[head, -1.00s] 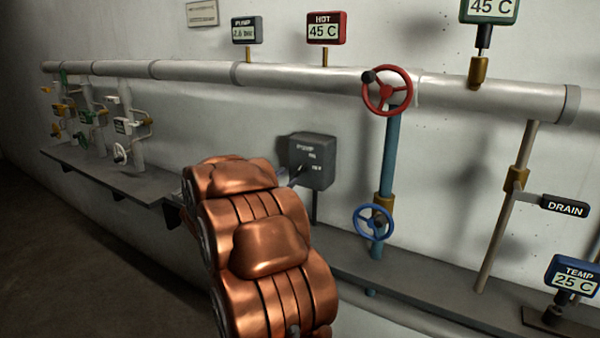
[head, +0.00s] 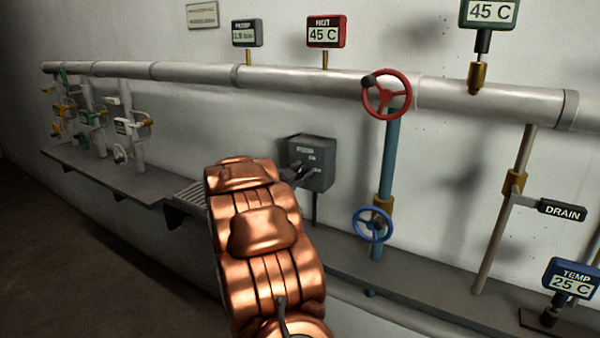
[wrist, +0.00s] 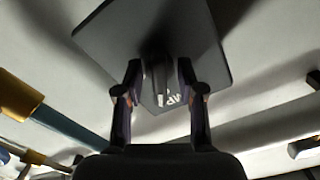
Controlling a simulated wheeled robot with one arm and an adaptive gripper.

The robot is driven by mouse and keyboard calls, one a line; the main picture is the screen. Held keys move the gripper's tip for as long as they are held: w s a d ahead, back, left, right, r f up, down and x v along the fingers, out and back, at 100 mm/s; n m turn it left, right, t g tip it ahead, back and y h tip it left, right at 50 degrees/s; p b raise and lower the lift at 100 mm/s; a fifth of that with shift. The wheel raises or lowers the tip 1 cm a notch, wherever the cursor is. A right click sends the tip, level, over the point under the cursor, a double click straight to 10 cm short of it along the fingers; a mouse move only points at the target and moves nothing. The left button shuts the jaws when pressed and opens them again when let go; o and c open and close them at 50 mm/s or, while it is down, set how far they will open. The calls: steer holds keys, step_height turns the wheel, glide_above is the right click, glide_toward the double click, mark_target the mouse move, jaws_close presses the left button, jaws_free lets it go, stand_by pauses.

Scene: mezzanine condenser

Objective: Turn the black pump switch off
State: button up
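The dark grey pump switch box (head: 322,151) is on a post by the wall, in the middle of the head view. The wrist view shows the box's face (wrist: 108,38) large, tilted and close. The black switch lever (wrist: 158,78) sticks out between the two fingers of my gripper (wrist: 159,70). The fingers are apart, one on each side of the lever, with a narrow gap seeming to show; contact is unclear. In the head view my copper arm hides most of my gripper (head: 293,174), and the lever's exact position is hard to read.
A red handwheel (head: 387,94) and a blue handwheel (head: 374,224) sit on the blue pipe right of the box. A PUMP gauge (head: 247,33) and a HOT gauge (head: 326,32) stand above the long pipe (head: 190,71). A grey shelf (head: 100,178) runs below.

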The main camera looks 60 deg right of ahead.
steer(key=shift+c, duration=0.3)
jaws_close()
steer(key=shift+a, duration=0.1)
steer(key=shift+f+m+b, duration=0.15)
steer(key=shift+m+b, duration=0.25)
steer(key=shift+b, duration=0.3)
steer(key=m+b, duration=0.2)
steer(key=shift+f+b, duration=0.2)
steer(key=shift+b, duration=0.2)
steer(key=m+b, duration=0.4)
steer(key=b, duration=0.2)
steer(key=shift+s+f, duration=0.1)
steer(key=shift+f, duration=0.05)
steer(key=m+b, duration=0.4)
steer(key=shift+r+m+b, duration=0.25)
steer(key=shift+m+b, duration=0.3)
steer(key=shift+m, duration=0.05)
steer(key=shift+r, duration=0.1)
